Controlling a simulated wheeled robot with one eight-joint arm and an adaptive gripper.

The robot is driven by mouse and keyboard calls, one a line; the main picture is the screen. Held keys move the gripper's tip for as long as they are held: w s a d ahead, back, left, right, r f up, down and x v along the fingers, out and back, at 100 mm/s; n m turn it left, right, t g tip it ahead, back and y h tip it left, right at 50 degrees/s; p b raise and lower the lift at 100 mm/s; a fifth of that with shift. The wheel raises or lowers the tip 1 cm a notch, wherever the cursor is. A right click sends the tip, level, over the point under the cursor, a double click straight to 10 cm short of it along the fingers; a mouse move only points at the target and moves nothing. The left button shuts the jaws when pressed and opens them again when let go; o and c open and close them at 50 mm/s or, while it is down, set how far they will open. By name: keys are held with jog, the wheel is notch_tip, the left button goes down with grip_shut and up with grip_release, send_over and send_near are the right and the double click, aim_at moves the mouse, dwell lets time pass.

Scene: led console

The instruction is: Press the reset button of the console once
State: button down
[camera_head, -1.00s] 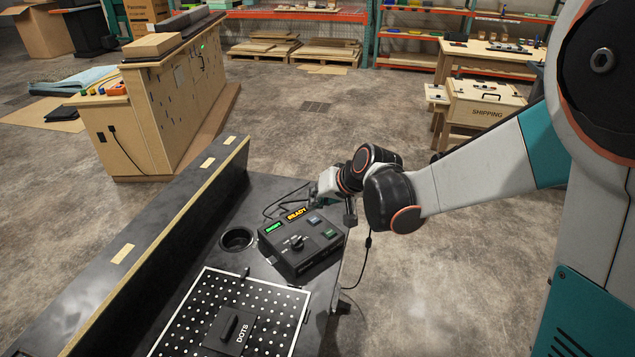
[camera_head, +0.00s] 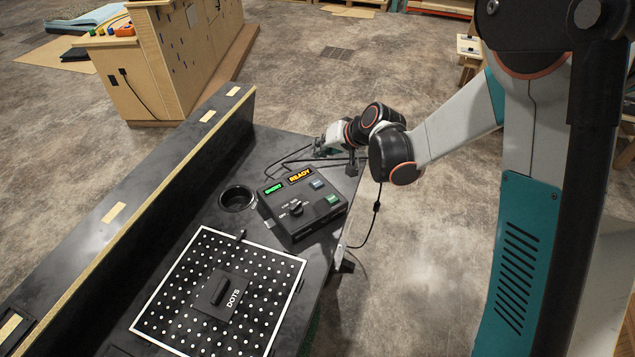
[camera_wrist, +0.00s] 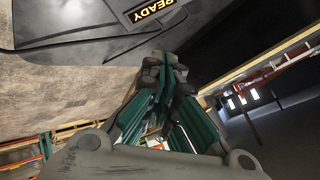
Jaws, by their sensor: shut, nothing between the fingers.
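The black console (camera_head: 303,225) sits on the dark table in the head view. Its top has a black knob (camera_head: 296,208), a blue-grey button (camera_head: 317,184) and a green button (camera_head: 332,199). The button labels are too small to read. A green-lit display (camera_head: 273,188) and an orange READY display (camera_head: 300,175) stand along its back edge. My gripper (camera_head: 322,148) is just beyond the console's back right corner, apart from both buttons. In the wrist view my gripper (camera_wrist: 168,70) is shut and empty, with part of the READY display (camera_wrist: 150,8) at the top; the buttons are out of that view.
A perforated board (camera_head: 160,325) with a DOTS plate (camera_head: 222,294) lies in front of the console. A round hole (camera_head: 237,198) is to its left. A long raised panel (camera_head: 165,200) borders the table's left side. Cables (camera_head: 290,158) run behind the console.

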aim_at(320, 182)
jog(key=shift+f+b, duration=2.95)
jog(key=shift+f, duration=1.4)
jog(key=shift+f, duration=0.1)
jog(key=shift+f+b, duration=0.3)
jog(key=shift+b, duration=0.15)
jog(key=shift+f, duration=0.45)
jog(key=shift+r, duration=0.9)
jog(key=shift+r+p, duration=0.1)
jog(key=shift+p, duration=0.25)
jog(key=shift+r+p, duration=1.5)
jog(key=shift+r, duration=0.9)
